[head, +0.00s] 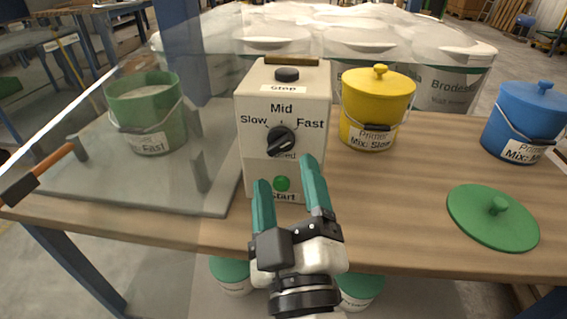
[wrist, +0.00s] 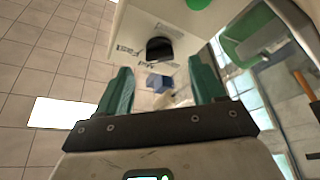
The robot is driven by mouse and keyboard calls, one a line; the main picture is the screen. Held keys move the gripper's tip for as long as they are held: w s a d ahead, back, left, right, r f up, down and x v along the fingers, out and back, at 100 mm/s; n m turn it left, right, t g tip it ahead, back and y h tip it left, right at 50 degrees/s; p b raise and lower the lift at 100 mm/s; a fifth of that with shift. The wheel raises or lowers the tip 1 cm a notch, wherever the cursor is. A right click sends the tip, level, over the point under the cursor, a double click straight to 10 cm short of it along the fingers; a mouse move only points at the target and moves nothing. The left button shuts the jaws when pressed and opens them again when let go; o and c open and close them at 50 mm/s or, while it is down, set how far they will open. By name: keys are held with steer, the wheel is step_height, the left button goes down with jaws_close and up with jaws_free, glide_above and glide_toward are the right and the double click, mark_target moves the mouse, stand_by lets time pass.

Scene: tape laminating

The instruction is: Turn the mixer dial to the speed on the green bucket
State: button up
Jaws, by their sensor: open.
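The mixer box (head: 258,165) is cream and stands on the table. Its black dial (head: 281,141) sits among the words Slow, Mid, Fast and a partly hidden lower label. The knob's bar slants from lower left to upper right; I cannot tell which end points. The dial also shows in the wrist view (wrist: 160,49). The green bucket (head: 150,108) stands open at left behind clear panels, its label ending in "Fast". My gripper (head: 285,172) is open and empty before the box, its fingertips low near the dial; contact is not clear.
A green Start button (head: 282,183) is below the dial and a black Stop button (head: 287,74) is on top. A yellow bucket (head: 375,108), a blue bucket (head: 526,122) and a green lid (head: 493,216) are to the right. Clear panels enclose the left side.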

steer(key=v, duration=0.6)
steer(key=shift+s+b, duration=0.3)
steer(key=shift+s, duration=0.05)
steer(key=shift+f, duration=0.2)
